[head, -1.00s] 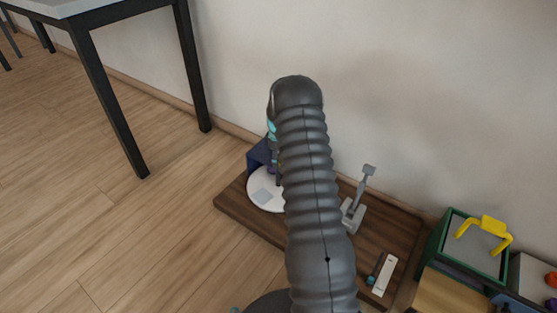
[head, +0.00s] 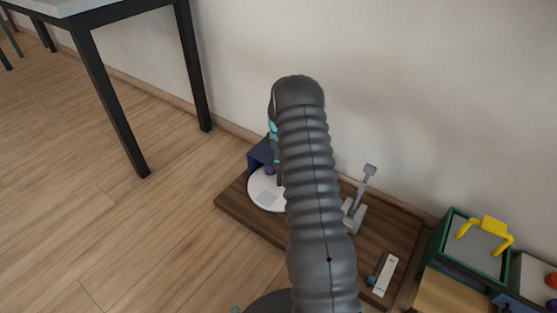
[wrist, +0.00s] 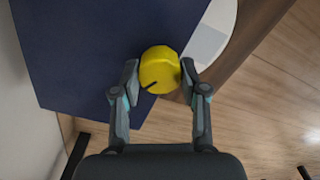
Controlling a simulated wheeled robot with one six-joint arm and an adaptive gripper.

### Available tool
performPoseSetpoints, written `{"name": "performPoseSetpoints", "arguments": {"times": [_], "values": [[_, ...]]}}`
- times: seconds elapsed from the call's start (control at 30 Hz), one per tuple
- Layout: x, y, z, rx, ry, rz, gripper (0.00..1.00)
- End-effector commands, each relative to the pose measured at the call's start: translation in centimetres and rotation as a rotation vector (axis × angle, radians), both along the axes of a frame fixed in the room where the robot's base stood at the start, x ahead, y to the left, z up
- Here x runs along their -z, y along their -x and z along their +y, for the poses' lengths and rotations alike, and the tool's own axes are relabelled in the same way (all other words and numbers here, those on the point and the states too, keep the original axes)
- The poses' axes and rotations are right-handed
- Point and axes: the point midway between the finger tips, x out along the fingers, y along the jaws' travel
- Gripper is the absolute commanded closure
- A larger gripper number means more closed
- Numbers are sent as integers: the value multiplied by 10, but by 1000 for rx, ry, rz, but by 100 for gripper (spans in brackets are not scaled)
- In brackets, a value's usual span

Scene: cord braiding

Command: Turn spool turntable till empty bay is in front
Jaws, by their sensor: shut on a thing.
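The white spool turntable (head: 256,202) sits on the dark wooden board, with a light grey square patch on its front left part. A purple spool (head: 270,169) shows at its back; my arm hides the turntable's right side. In the wrist view, a yellow knob (wrist: 158,63) with a dark mark stands on a dark blue housing (wrist: 75,50). My gripper (wrist: 160,75) is shut on the yellow knob, one finger on each side. Part of the turntable and its grey patch show at the upper right of the wrist view (wrist: 215,25).
On the board (head: 240,208), a grey lever (head: 354,210) stands right of my arm and a white block (head: 385,277) lies nearer. A green-rimmed bin (head: 447,240) with a yellow handle (head: 485,230) is at the right.

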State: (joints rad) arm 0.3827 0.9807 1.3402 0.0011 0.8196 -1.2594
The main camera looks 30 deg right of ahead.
Motion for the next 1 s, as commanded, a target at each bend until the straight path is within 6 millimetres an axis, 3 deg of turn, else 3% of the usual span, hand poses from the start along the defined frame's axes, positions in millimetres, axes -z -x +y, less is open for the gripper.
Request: {"name": "performPoseSetpoints", "arguments": {"times": [0.17, 0.2, 0.27, 0.3, 0.67, 0.87, 1.0], "values": [[3, 5, -1, 1, -2, 15, 100], [3, 5, -1, 1, -2, 15, 49], [3, 5, -1, 1, -2, 13, 34], [3, 4, 0, 0, -2, 12, 31], [-3, 0, 3, -4, 0, 4, 31], [-30, 0, 1, -2, 1, 1, 31], [-59, 0, 0, -1, 1, 1, 31]]}}
